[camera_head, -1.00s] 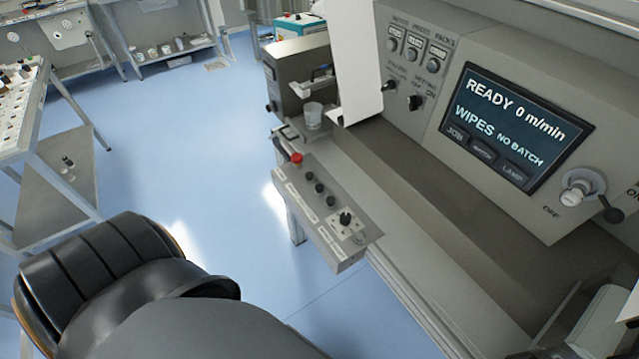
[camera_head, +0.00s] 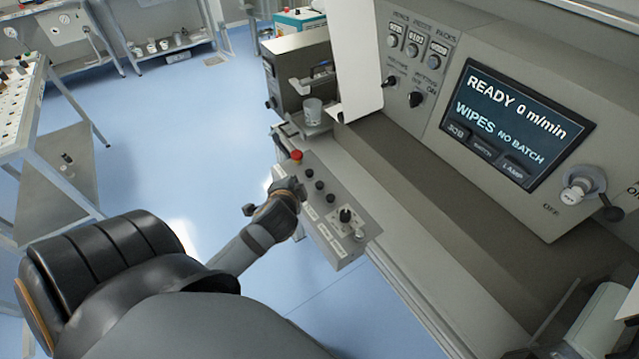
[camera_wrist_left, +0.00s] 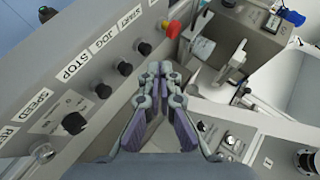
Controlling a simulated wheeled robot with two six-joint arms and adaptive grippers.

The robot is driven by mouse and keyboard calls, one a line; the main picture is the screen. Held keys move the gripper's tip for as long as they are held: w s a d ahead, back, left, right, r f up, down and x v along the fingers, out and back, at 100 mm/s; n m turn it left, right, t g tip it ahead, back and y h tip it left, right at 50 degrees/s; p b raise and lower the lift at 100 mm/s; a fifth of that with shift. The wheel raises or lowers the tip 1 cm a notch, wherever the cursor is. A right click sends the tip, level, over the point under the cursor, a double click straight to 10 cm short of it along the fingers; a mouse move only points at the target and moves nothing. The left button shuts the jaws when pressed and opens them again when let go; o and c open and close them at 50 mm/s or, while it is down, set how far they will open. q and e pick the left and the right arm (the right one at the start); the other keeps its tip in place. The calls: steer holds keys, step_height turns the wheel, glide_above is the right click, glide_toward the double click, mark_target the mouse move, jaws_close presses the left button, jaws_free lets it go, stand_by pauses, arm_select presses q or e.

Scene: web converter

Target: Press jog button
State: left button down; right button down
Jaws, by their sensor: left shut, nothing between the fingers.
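The grey control panel (camera_head: 345,252) sticks out from the machine's front. In the left wrist view its labels read START, JOG, STOP and SPEED. The black jog button (camera_wrist_left: 125,68), beside the JOG label (camera_wrist_left: 103,43), is the middle of three black buttons; it also shows in the head view (camera_head: 319,185). My left gripper (camera_head: 297,188) is shut and empty at the panel's left edge. In the left wrist view its fingertips (camera_wrist_left: 157,68) appear just right of the jog button, apart from it in the picture; their height above the panel is unclear. My right gripper is not in view.
A red mushroom button (camera_wrist_left: 172,29) sits at the panel's far end, near a clear cup (camera_head: 313,110). A speed knob (camera_head: 344,215) is at the near end. The machine's screen (camera_head: 516,123) reads READY 0 m/min. Open blue floor (camera_head: 180,130) lies left of the panel.

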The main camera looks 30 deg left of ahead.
arm_select(q)
steer(key=w+d+r+m+t+h, duration=0.1)
steer(key=w+r+m+t, duration=0.35)
steer(key=r+m, duration=0.35)
steer(key=w+d+r+m+t+h, duration=0.1)
steer(key=w+d+r+m+t, duration=0.15)
steer(key=r+m+t, duration=0.4)
steer(key=w+d+r+m+g+h, duration=0.15)
steer(key=d+m+h, duration=0.4)
steer(key=m, duration=0.55)
steer(key=d+r+m+g+h, duration=0.15)
steer(key=d+m+h, duration=0.25)
steer(key=m+h, duration=0.5)
step_height(320, 180, down, 10)
steer(key=r+m+g+y, duration=0.1)
steer(key=m+g+y, duration=0.4)
steer(key=m, duration=1.2)
steer(key=a+f+m+g+y, duration=0.2)
steer(key=a+m, duration=0.1)
steer(key=a, duration=0.2)
steer(key=a+f+m+g+y, duration=0.1)
steer(key=a+f+m+y, duration=0.1)
steer(key=a, duration=0.4)
steer(key=shift+w+a+f+m+g, duration=0.15)
steer(key=shift+f+m+g, duration=0.25)
steer(key=shift+m, duration=0.15)
